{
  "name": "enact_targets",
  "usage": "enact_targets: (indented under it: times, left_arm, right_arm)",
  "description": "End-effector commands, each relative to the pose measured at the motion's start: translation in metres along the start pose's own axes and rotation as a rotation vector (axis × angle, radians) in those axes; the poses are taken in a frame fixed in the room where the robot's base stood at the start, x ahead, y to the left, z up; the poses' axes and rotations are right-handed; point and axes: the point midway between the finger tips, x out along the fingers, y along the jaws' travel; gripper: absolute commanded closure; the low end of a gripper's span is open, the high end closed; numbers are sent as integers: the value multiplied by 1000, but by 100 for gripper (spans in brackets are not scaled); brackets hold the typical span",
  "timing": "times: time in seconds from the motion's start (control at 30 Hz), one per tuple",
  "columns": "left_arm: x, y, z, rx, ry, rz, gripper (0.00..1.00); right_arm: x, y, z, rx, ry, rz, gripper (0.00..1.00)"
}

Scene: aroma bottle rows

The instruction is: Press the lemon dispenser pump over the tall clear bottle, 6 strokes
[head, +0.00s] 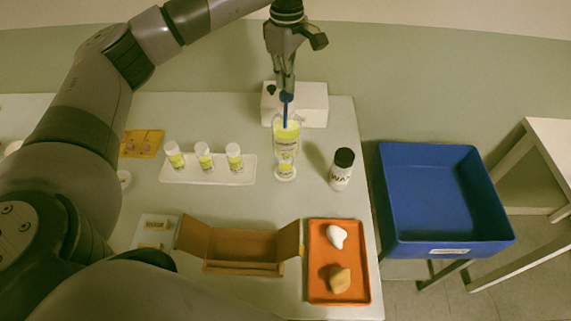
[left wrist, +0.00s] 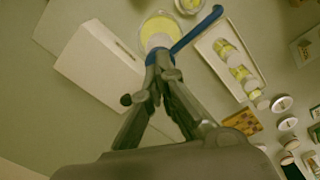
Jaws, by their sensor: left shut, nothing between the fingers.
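The lemon dispenser (head: 286,133) is a clear vessel with yellow contents and a blue pump (head: 287,97). It stands near the back of the table, in front of a white box. In the left wrist view the blue pump spout (left wrist: 198,30) points toward the tall clear bottle (left wrist: 188,5), which is cut off by the top edge. In the head view this bottle (head: 285,167) has a yellow label and stands just in front of the dispenser. My left gripper (head: 287,90) is shut and empty, fingertips down at the pump head. Whether they touch it I cannot tell. My right gripper is not seen.
A white tray (head: 208,181) with several white-capped bottles stands left of the clear bottle. A black-capped wax bottle (head: 342,168) stands right. An open cardboard box (head: 242,267) and an orange tray (head: 313,290) lie in front. The white box (head: 312,103) is behind. A blue bin (head: 430,200) stands right.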

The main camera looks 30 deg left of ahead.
Motion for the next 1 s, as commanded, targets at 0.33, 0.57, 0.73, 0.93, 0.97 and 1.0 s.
enact_targets:
  times: [0.33, 0.57, 0.73, 0.93, 0.97, 1.0]
  left_arm:
    - [14, 0, 0, 0, 0, 0, 100]
    - [22, 0, 0, 0, 1, -1, 100]
    - [29, 0, 0, 0, 1, -3, 100]
    - [29, -1, 0, 1, 1, -5, 100]
    - [29, -1, 0, 1, 1, -5, 100]
    - [29, -1, 0, 1, 1, -5, 100]
  right_arm:
    - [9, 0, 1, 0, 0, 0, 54]
    - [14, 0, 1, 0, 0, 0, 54]
    - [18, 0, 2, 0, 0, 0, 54]
    - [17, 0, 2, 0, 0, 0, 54]
    - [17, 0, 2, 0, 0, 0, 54]
    - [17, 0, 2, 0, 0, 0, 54]
